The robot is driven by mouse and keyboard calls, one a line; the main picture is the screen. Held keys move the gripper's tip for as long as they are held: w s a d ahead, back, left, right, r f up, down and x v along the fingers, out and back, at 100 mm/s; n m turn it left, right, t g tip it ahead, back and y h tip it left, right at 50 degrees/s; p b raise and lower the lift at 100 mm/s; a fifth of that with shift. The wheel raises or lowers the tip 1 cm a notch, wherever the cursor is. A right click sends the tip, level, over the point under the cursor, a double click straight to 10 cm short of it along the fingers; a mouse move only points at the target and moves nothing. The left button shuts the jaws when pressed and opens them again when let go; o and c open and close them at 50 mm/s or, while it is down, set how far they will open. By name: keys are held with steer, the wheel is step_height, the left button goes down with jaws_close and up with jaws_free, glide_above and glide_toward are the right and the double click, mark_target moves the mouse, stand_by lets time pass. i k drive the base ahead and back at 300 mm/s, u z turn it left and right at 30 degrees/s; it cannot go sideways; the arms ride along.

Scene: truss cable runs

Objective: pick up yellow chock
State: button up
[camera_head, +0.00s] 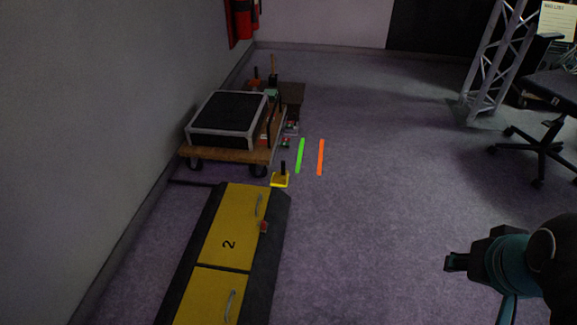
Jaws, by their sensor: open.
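The yellow chock (280,181) is a small yellow block with a dark upright post on it. It sits on the floor just beyond the far end of the yellow-and-black cable ramp, near the cart's front right wheel. My gripper (452,262) is at the lower right, dark and seen small from the side. It is open, with nothing seen in it, and is well to the right of the chock and apart from it.
A wooden cart (228,154) carries a black-topped case (228,117) by the left wall. The cable ramp (231,227) has handles and a "2". Green (300,156) and orange (321,157) strips lie right of the chock. A truss (490,65) and chair (545,140) stand right. The middle floor is clear.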

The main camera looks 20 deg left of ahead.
mark_target(280, 178)
steer(key=i, duration=3.15)
steer(key=u, duration=3.9)
